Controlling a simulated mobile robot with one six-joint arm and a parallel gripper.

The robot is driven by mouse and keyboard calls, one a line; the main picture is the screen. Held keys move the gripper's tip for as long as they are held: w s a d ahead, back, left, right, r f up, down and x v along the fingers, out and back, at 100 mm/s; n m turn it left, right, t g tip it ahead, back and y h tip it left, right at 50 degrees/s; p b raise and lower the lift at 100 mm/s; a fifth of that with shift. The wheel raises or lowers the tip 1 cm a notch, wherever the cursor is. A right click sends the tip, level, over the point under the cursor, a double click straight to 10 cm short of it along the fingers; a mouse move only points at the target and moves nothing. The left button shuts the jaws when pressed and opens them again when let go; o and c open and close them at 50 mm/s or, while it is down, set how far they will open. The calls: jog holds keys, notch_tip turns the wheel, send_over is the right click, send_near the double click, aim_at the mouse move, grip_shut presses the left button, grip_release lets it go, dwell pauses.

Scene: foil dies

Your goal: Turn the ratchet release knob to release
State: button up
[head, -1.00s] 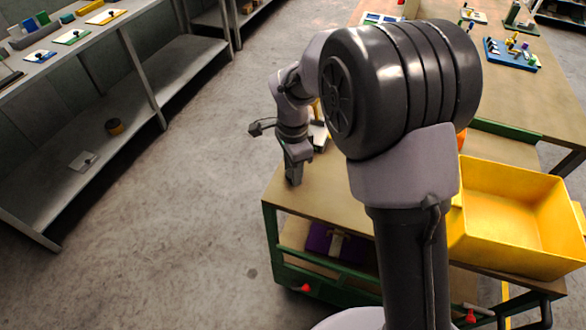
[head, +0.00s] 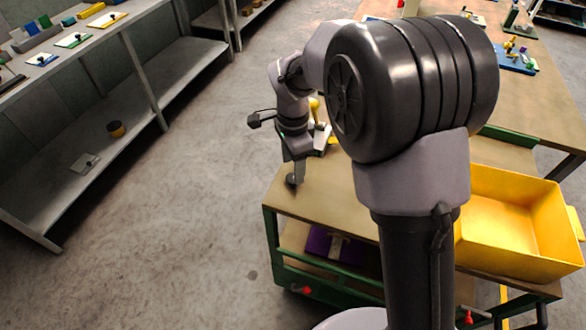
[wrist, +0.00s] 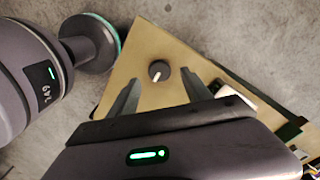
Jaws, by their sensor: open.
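The ratchet release knob (wrist: 159,70) is a small dark round knob with a pale pointer line, on the tan top of the cart near its corner. In the wrist view it lies just beyond and between my fingertips, apart from them. My gripper (wrist: 160,82) is open and empty, its two fingers spread to either side of the knob's line. In the head view the knob (head: 291,181) shows just below my gripper (head: 299,172), whose fingers overlap its edge in the picture. I cannot tell from the pointer whether the ratchet is released.
The cart top (head: 330,198) is clear around the knob. A yellow-handled thing (head: 316,110) stands behind my wrist, partly hidden. A yellow bin (head: 510,220) sits at the right. A purple item (head: 330,243) lies on the lower shelf. Grey shelving (head: 110,140) stands at the left.

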notch_tip(320, 180, up, 14)
jog(key=p, duration=0.4)
jog(key=shift+f, duration=0.25)
